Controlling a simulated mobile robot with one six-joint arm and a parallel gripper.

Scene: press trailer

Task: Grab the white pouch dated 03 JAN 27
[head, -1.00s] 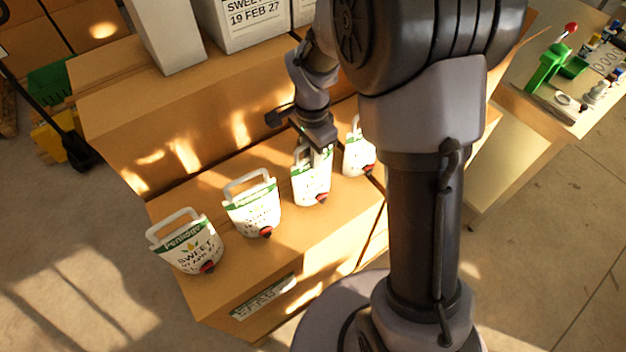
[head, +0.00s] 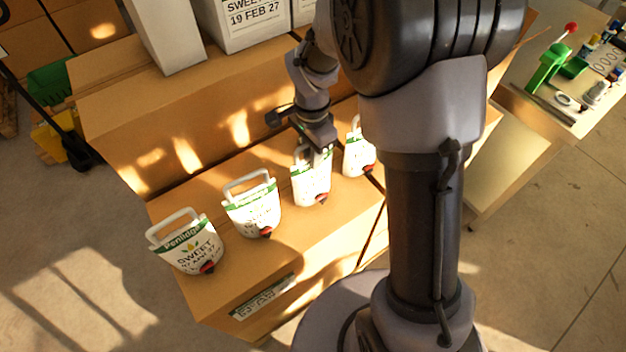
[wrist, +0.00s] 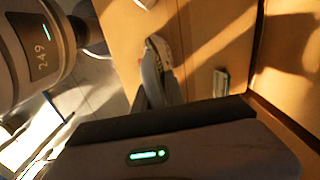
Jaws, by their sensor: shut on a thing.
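Several white pouches with green bands, loop handles and red taps stand in a row on a cardboard surface (head: 315,230). My gripper (head: 316,148) is shut on the third pouch from the left (head: 312,186), at its top by the handle. The pouch is upright; its date is too small to read here. The second pouch (head: 254,210) and the rightmost pouch (head: 358,158) also have unreadable dates. In the wrist view my gripper's body covers the lower part and hides most of the held pouch.
White boxes, one marked 19 FEB 27 (head: 250,22), stand on the higher cardboard level behind. The neighbouring pouches stand close on both sides.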

